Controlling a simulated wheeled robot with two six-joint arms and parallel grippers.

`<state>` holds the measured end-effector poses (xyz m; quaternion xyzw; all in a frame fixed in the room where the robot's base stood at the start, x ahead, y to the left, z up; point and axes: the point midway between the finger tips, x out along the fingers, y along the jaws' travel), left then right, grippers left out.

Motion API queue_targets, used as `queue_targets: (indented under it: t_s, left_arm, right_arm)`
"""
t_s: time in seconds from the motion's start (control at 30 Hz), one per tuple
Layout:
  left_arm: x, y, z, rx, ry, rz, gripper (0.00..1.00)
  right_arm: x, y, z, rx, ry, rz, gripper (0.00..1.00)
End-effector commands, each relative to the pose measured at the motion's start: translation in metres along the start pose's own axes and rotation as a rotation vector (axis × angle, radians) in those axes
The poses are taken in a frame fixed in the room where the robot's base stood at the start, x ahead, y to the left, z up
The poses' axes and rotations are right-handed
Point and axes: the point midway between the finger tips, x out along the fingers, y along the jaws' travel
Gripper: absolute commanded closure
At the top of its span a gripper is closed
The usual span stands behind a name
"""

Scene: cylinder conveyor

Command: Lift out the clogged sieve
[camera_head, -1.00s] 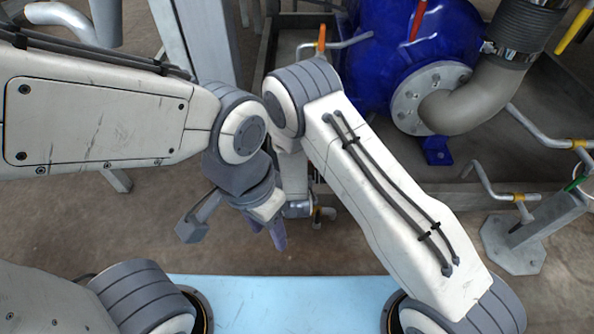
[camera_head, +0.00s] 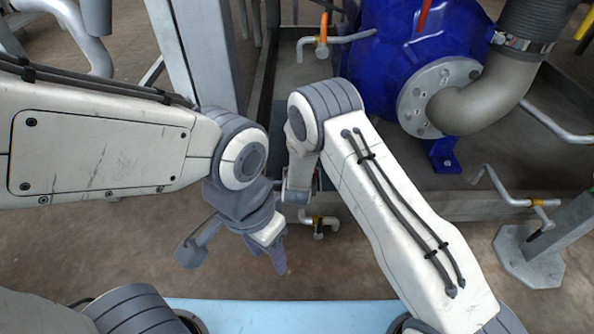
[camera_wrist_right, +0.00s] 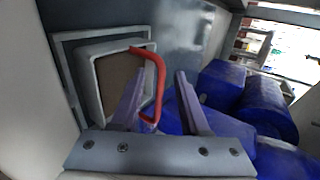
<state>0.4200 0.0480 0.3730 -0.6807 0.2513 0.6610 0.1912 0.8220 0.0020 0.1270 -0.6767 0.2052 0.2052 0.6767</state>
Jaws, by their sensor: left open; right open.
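The sieve (camera_wrist_right: 112,83), a pale square frame with a brown clogged-looking face, sits in a grey opening in the right wrist view. Its red handle (camera_wrist_right: 158,75) sticks out towards my right gripper (camera_wrist_right: 158,100). That gripper is open, and the handle shows between its two fingers, close to the left one. Whether the handle touches a finger I cannot tell. In the head view the right gripper and the sieve are hidden beyond my right arm. My left gripper (camera_head: 274,252) hangs empty and open over the floor, well away from the sieve.
A large blue vessel (camera_head: 400,50) with a grey bent pipe (camera_head: 475,95) stands at upper right in the head view. Valves, thin pipes and a grey metal post (camera_head: 200,55) surround the work area. Blue barrels (camera_wrist_right: 265,105) stand right of the right gripper.

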Motion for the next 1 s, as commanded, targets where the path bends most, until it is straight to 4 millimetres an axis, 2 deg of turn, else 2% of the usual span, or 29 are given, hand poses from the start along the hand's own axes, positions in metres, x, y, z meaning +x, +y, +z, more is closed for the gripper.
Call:
queue_targets:
  t_s: [0.07,0.1,0.17,0.2,1.0]
  left_arm:
    - [-0.0003,0.0000,0.0000,0.000,0.000,0.000,0.50]
    - [-0.0003,0.0000,0.0000,0.000,0.000,0.000,0.50]
    - [-0.0003,0.0000,0.0000,0.000,0.000,0.000,0.50]
    - [-0.0003,0.0000,-0.0001,0.000,0.000,0.000,0.50]
    - [-0.0002,0.0000,0.0000,0.000,0.000,0.000,0.50]
  right_arm:
    - [-0.0002,0.0000,-0.0001,0.000,0.000,0.000,0.55]
    - [-0.0002,0.0000,-0.0001,0.000,0.000,0.000,0.70]
    - [-0.0002,0.0000,-0.0001,0.000,0.000,0.000,0.93]
    - [-0.0002,0.0001,-0.0001,0.000,0.000,0.000,1.00]
    - [-0.0004,0.0002,-0.0001,0.000,0.000,0.001,1.00]
